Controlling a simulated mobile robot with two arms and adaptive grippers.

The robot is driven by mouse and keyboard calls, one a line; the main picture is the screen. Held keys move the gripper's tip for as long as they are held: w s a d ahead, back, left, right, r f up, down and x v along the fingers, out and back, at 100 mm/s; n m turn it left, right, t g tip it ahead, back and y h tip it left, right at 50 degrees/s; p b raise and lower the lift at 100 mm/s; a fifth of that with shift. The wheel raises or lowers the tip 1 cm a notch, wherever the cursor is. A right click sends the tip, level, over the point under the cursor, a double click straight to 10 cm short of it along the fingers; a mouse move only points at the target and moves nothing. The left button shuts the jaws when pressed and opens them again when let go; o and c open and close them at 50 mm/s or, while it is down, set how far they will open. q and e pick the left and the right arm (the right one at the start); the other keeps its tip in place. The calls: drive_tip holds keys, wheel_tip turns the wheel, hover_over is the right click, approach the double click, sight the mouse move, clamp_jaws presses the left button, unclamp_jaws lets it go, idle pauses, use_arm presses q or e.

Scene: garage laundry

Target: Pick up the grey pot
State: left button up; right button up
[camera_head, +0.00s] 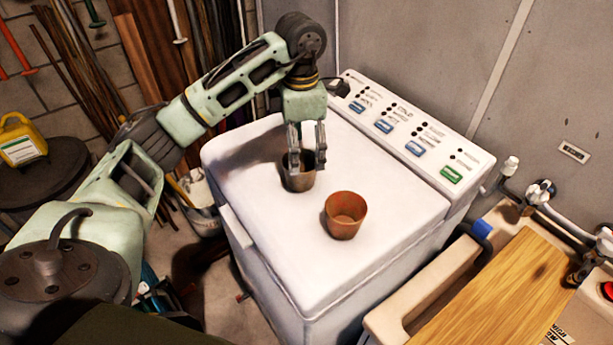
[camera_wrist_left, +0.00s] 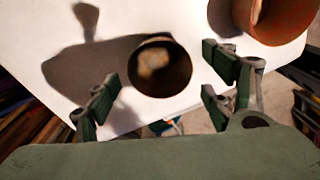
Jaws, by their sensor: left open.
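The grey pot (camera_head: 299,181) is a small dark brownish-grey pot standing upright on the white lid of the washing machine. In the left wrist view the grey pot (camera_wrist_left: 160,68) shows its round open mouth, dark inside. My left gripper (camera_head: 307,168) points down over it, fingers open, with the fingertips at about rim height. In the wrist view the fingers are on either side of the pot, with visible gaps. I cannot tell whether either finger touches it in the head view. My right gripper is not in view.
An orange terracotta pot (camera_head: 346,217) stands close by on the lid (camera_head: 395,205), to the right and nearer. The control panel (camera_head: 405,130) rises along the back edge. A wooden board (camera_head: 505,290) lies over a sink at the lower right. The lid's right part is clear.

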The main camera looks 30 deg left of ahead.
sight(300, 160)
use_arm(q)
drive_tip(key=shift+w+f, duration=0.25)
drive_tip(key=shift+f, duration=0.6)
drive_tip(key=shift+s+a+f+p, duration=0.1)
drive_tip(key=shift+s+f+p, duration=0.1)
drive_tip(key=shift+f+p, duration=0.3)
drive_tip(key=shift+s+f+p, duration=0.15)
drive_tip(key=shift+f+p, duration=0.15)
drive_tip(key=shift+f, duration=0.25)
wheel_tip(300, 160, down, 4)
drive_tip(key=shift+w+a+r+p, duration=0.15)
drive_tip(key=shift+r+p, duration=0.05)
drive_tip(key=shift+p, duration=0.45)
drive_tip(key=shift+f, duration=0.35)
drive_tip(key=shift+c, duration=0.4)
drive_tip(key=c, duration=1)
